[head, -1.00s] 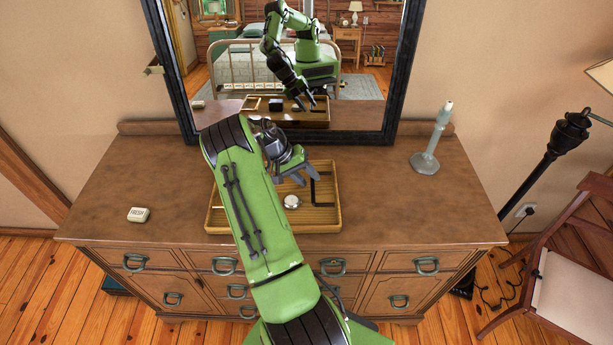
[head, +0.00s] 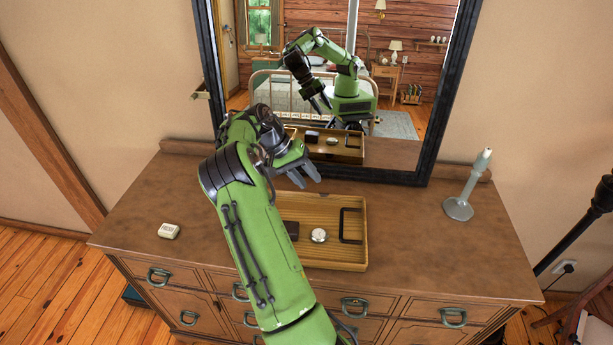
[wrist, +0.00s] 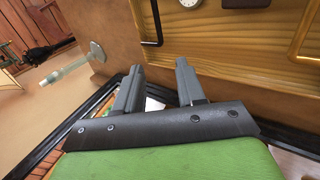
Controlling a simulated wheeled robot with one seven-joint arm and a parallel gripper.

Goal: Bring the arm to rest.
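My gripper (head: 307,176) is raised above the back left part of the wooden tray (head: 335,254) on the dresser, in front of the mirror. In the wrist view my gripper (wrist: 159,68) has its two fingers apart with nothing between them. The tray holds a round white-faced watch (head: 319,235), a dark flat item (head: 291,231) partly hidden by my arm, and a black open frame (head: 351,226) at its right. My arm hides the tray's left side. The tray also shows in the wrist view (wrist: 225,60).
The mirror (head: 432,110) rises close behind my gripper. A black lamp pole (head: 577,237) stands at the right.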

